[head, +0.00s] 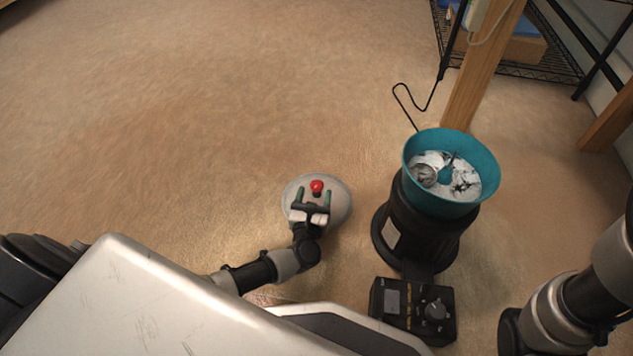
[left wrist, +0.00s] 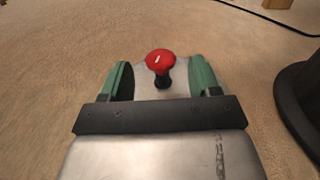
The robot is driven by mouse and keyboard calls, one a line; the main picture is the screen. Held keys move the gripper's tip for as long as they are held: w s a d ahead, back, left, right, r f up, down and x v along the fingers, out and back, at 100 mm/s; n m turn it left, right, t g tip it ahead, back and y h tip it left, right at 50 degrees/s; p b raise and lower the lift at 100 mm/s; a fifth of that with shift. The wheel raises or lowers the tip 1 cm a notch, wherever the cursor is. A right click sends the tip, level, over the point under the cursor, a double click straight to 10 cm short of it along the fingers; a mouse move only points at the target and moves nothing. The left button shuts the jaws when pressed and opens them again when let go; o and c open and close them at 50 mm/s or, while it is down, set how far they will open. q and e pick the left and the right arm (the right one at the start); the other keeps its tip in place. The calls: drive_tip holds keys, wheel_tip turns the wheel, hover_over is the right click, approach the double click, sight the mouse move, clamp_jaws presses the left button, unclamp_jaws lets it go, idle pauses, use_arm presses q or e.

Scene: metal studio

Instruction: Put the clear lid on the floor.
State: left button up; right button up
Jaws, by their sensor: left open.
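The clear lid (head: 341,205) is a pale round disc with a red knob (head: 317,186) on a dark stem. In the head view it appears low over or on the tan floor; I cannot tell if it touches. My left gripper (head: 314,194) is open, with its green fingers on either side of the knob. In the left wrist view the red knob (left wrist: 160,62) stands between the two fingers (left wrist: 162,82), with gaps at both sides. Much of the lid is hidden behind the gripper. Of my right arm only links show, at the lower right.
A black machine (head: 405,235) with a teal bowl (head: 480,154) of whitish material stands right of the lid. Its control box (head: 412,310) is in front. A wooden leg (head: 482,65) and wire shelf (head: 540,72) are behind. The floor (head: 200,110) is clear at left and behind.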

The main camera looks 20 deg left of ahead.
use_arm(q)
drive_tip(key=p+v, duration=0.1)
drive_tip(key=v, duration=0.1)
drive_tip(key=shift+s+d+r, duration=0.1)
drive_tip(key=shift+s+r, duration=0.05)
drive_tip(key=shift+s, duration=0.2)
drive_tip(key=shift+s+d, duration=0.15)
drive_tip(key=shift+s, duration=0.3)
